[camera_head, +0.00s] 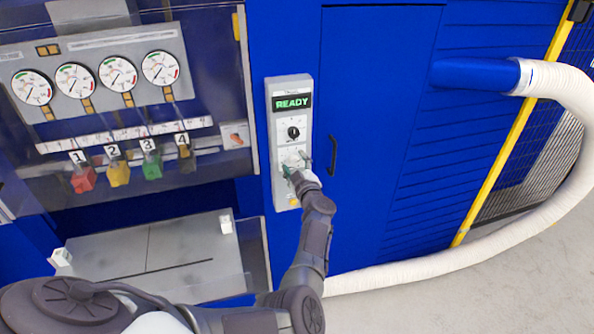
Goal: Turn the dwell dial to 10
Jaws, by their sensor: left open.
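A narrow grey control panel (277,150) is mounted upright on the blue machine. Its display (292,102) reads READY in green. Below the display is a round black dial (293,132). Its label and scale are too small to read, so I cannot tell whether it is the dwell dial. My left gripper (296,165) is open in front of the panel, just below this black dial, with its fingers pointing at the panel. The gripper hides the panel's lower-middle part. I cannot tell whether the fingers touch anything there. My right gripper is not in view.
Several round gauges (117,74) and numbered coloured tags sit behind a clear guard at left. A grey plate (185,250) lies below them. A blue door with a dark handle (333,156) is right of the panel. A thick white hose (560,170) curves around the right side.

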